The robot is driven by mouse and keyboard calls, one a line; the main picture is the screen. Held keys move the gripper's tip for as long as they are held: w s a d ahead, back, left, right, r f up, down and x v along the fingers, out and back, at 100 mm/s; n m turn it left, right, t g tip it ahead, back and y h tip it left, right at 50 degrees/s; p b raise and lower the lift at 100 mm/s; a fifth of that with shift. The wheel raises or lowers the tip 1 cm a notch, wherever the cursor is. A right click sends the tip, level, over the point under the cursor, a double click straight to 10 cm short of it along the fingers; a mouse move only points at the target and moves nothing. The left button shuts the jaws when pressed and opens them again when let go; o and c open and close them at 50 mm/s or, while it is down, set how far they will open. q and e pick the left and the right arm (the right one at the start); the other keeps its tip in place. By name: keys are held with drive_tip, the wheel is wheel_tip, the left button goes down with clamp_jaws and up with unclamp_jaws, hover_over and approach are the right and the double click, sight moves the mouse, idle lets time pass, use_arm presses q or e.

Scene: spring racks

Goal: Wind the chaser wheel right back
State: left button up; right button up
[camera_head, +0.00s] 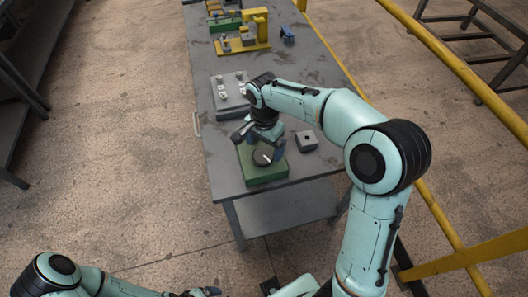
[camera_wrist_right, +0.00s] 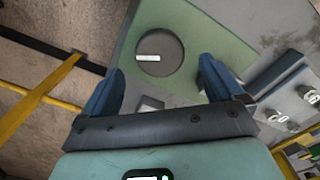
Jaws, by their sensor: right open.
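The chaser wheel is a dark round disc (camera_head: 262,157) with a pale mark, set on a green block (camera_head: 265,178) at the near end of the grey table. In the right wrist view the wheel (camera_wrist_right: 160,52) lies flat on the green face, its white mark nearly level. My right gripper (camera_head: 262,146) is over the green block. In the wrist view its two blue fingers (camera_wrist_right: 161,75) are spread wide, with the wheel between and just beyond the tips, not gripped.
A grey plate with light fittings (camera_head: 229,103) lies behind the block. A small grey square block (camera_head: 306,141) sits to the right. Yellow and green fixtures (camera_head: 254,30) stand farther back. A yellow rail (camera_head: 455,65) runs along the right.

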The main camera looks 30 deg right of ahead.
sight(264, 154)
drive_tip(key=shift+f, duration=1.85)
drive_tip(key=c, duration=1)
drive_tip(key=shift+c, duration=0.2)
drive_tip(key=shift+n, duration=0.3)
